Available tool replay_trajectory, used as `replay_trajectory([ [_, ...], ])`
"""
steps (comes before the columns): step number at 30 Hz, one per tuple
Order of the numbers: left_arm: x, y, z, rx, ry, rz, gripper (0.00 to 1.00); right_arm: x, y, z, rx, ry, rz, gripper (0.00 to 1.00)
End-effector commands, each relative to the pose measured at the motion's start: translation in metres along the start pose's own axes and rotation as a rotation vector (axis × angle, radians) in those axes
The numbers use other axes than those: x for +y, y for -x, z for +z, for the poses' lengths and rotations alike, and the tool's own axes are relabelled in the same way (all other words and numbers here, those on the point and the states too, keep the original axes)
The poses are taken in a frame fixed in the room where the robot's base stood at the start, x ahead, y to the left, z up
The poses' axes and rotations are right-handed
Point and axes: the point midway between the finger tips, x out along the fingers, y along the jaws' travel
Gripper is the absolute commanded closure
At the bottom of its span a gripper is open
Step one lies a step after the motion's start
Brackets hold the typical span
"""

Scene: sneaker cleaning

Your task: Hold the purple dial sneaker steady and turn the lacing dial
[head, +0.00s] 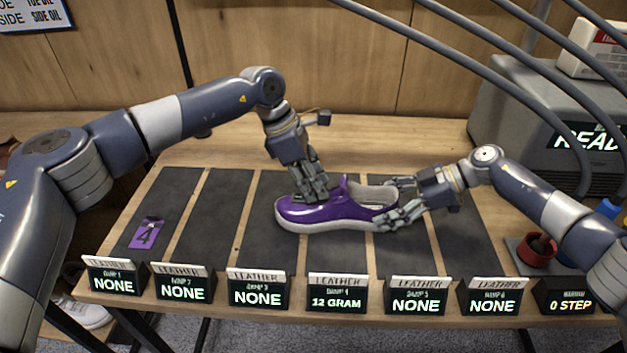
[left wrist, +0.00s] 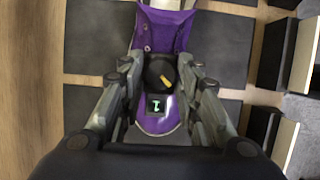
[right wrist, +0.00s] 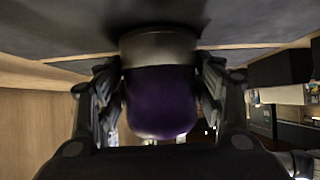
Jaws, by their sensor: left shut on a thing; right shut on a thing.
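The purple sneaker (head: 335,210) with a white sole sits on the dark mats of the table, toe to the left. My left gripper (head: 312,196) comes down from above onto its front part. In the left wrist view its fingers close around the black lacing dial (left wrist: 161,73), which has a yellow mark. A small display reading 1 (left wrist: 156,105) sits beside the dial. My right gripper (head: 392,203) is shut on the heel of the sneaker; the right wrist view shows the purple heel (right wrist: 160,102) between its fingers. The dial is hidden by my left fingers in the head view.
A purple tag marked 4 (head: 146,233) lies on the far left mat. Display boxes line the table's front edge; one reads 12 GRAM (head: 337,293). A red round container (head: 537,249) and a grey machine (head: 545,125) stand at the right. The left mats are mostly clear.

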Motion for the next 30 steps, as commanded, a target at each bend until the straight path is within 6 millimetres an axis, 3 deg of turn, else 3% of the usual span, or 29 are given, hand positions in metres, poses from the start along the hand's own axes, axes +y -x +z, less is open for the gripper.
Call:
replay_trajectory([
  [15,-0.0029,-0.0002,0.0005,-0.001,0.357,0.149,0.93,-0.0015,-0.0014,0.0005,-0.001,0.002,-0.005,0.70],
  [30,-0.0033,-0.0001,0.0010,-0.004,0.466,0.194,0.93,-0.0017,-0.0015,0.0003,-0.001,0.003,-0.006,0.70],
])
